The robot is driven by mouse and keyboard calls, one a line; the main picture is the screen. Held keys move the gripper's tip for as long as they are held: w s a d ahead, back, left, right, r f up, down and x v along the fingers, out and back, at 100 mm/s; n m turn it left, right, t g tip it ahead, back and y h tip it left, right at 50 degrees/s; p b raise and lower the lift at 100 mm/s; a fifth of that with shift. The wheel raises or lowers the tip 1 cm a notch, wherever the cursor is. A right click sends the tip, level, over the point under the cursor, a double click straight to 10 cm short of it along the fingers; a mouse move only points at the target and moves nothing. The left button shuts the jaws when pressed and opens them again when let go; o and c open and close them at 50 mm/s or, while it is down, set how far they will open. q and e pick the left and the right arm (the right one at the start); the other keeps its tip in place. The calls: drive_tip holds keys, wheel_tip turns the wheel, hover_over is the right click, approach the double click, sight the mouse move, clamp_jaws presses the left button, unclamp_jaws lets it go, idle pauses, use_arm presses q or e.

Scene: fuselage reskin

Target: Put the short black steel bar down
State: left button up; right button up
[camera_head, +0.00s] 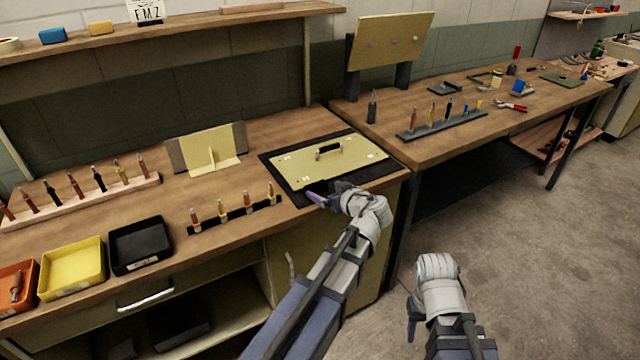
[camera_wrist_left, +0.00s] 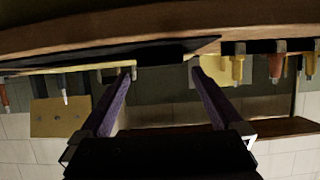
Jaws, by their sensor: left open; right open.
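My left gripper (camera_head: 316,198) is at the front edge of the black mat (camera_head: 284,188), beside the cream panel (camera_head: 332,162) with its black handle. A short dark shape that looks like the black steel bar (camera_head: 319,186) lies at the mat's near edge, partly hidden by the gripper. In the left wrist view, the open fingers (camera_wrist_left: 161,70) stand either side of a dark block (camera_wrist_left: 160,52); it blends with the mat, so I cannot tell whether they touch it. My right gripper (camera_head: 412,322) is open and empty over the floor, right of the bench.
A black rack with several copper-coloured pins (camera_head: 235,212) stands left of the mat. Black (camera_head: 140,244), yellow (camera_head: 72,268) and orange (camera_head: 18,286) bins line the front left. A cream fixture (camera_head: 208,150) stands behind. A second bench (camera_head: 460,140) with tools is at right.

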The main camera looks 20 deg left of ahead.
use_arm(q)
drive_tip(key=p+v, duration=0.2)
drive_tip(key=v, duration=0.5)
